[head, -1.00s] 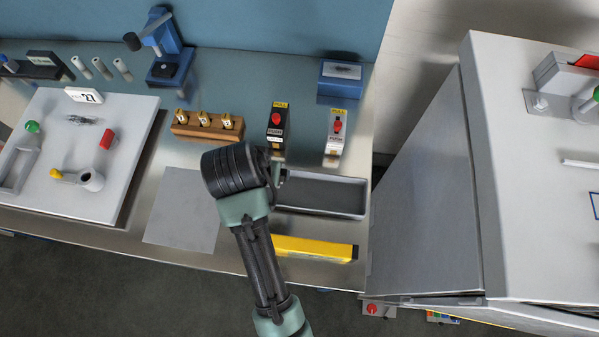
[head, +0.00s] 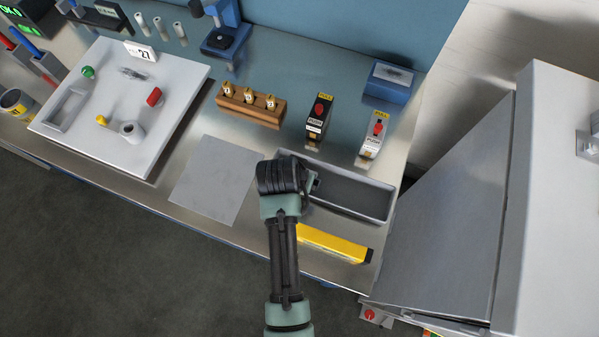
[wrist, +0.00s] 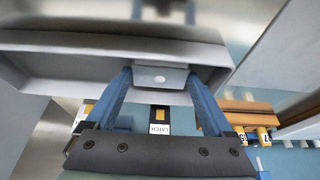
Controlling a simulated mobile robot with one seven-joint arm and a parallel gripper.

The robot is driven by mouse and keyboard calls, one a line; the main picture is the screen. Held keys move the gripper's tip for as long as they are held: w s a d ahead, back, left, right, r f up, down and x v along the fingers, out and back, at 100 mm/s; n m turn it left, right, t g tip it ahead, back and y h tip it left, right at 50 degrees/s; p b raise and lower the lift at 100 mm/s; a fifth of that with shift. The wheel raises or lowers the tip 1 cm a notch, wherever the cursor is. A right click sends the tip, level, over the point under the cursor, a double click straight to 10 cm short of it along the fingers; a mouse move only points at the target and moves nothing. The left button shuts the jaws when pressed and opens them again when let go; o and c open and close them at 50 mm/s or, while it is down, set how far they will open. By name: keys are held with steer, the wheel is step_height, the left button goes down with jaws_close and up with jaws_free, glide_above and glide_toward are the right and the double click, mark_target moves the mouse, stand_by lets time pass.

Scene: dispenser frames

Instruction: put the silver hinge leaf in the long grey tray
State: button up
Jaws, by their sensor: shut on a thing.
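The long grey tray (head: 378,205) lies on the bench right of centre in the head view, and its floor looks empty where I can see it. My gripper is over the tray's left end there, mostly hidden by my own wrist. The tray's grey wall (wrist: 55,65) shows behind the leaf. I cannot tell the height gap between leaf and tray.
A yellow bar (head: 335,244) lies in front of the tray. Black (head: 317,120) and white (head: 371,137) dispensers stand behind it. A wooden block (head: 250,106) with tags is behind left; a grey sheet (head: 213,180) lies left. A large grey cabinet (head: 450,200) stands right.

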steer(key=o, duration=1.2)
steer(key=shift+f, duration=0.1)
steer(key=v, duration=1.2)
steer(key=w+r+n+t+y, duration=0.1)
steer(key=w+r+t, duration=0.5)
steer(key=r, duration=0.8)
steer(key=w+r+n+t, duration=0.1)
steer(key=w+r+t, duration=0.3)
steer(key=w+r, duration=0.65)
steer(key=s+d+r+t, duration=0.1)
steer(key=s+r+t, duration=0.15)
steer(key=r, duration=0.75)
steer(key=s+r+t, duration=0.2)
steer(key=r+t, duration=0.2)
steer(key=r, duration=0.6)
steer(key=s+r+t, duration=0.2)
steer(key=s+r, duration=0.1)
steer(key=r, duration=0.2)
steer(key=s+d+r+n+t, duration=0.1)
steer(key=s+r+t, duration=0.1)
steer(key=r, duration=0.3)
steer(key=s+d+r+t, duration=0.1)
steer(key=s+r+t, duration=0.1)
steer(key=s+r, duration=0.2)
steer(key=shift+s+r+n+t, duration=0.15)
steer(key=shift+s+r, duration=0.05)
steer(key=shift+r, duration=0.35)
steer(key=shift+s+r+n+t, duration=0.1)
steer(key=shift+s+r+n, duration=0.05)
steer(key=shift+r, duration=0.4)
